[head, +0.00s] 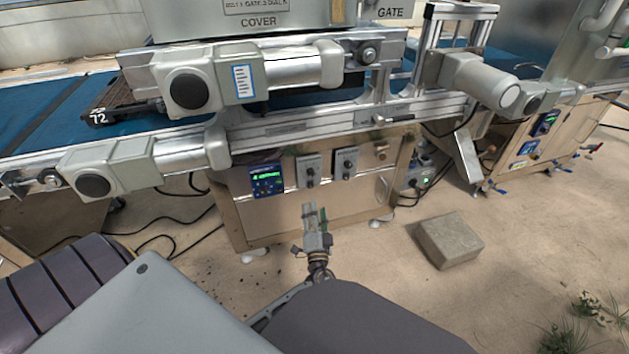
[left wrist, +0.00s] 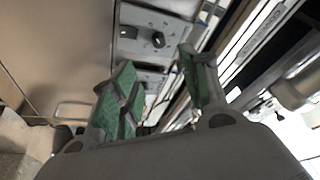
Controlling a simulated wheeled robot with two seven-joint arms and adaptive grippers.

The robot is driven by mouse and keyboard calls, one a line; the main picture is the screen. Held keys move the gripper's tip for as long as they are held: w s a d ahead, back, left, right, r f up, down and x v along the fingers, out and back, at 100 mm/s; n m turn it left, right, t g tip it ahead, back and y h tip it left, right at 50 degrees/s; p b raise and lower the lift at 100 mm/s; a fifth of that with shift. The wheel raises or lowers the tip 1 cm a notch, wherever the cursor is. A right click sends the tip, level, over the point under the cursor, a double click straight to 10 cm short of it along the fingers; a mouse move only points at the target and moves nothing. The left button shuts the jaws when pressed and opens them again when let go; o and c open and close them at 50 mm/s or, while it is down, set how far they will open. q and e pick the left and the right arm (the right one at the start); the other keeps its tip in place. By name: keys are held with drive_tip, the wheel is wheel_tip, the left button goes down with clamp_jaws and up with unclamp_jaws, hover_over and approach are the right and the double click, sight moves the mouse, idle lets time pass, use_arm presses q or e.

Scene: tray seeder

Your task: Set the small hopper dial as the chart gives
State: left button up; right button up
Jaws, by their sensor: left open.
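Two grey boxes with dark knobs, a left box (head: 310,171) and a right box (head: 346,163), are mounted on the cabinet front; I cannot tell whether either is the small hopper dial. A small white and blue chart-like label (head: 243,84) is on the motor housing; its text is too small to read. My left gripper (head: 314,211) is in front of the cabinet, below the boxes and apart from them. In the left wrist view its green-padded fingers (left wrist: 158,88) are open and empty, with a knobbed box (left wrist: 140,40) beyond them. My right gripper is not in view.
A lit display panel (head: 267,179) sits left of the boxes on the cabinet (head: 330,215). The conveyor and motors overhang above. A concrete block (head: 449,240) lies on the floor at right. Black cables run on the floor at left.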

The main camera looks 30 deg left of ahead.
sight(312, 175)
use_arm(q)
drive_tip(key=shift+b+x, duration=1.1)
drive_tip(key=shift+x, duration=5.8)
drive_tip(key=shift+f, duration=0.1)
drive_tip(key=shift+c, duration=0.2)
clamp_jaws()
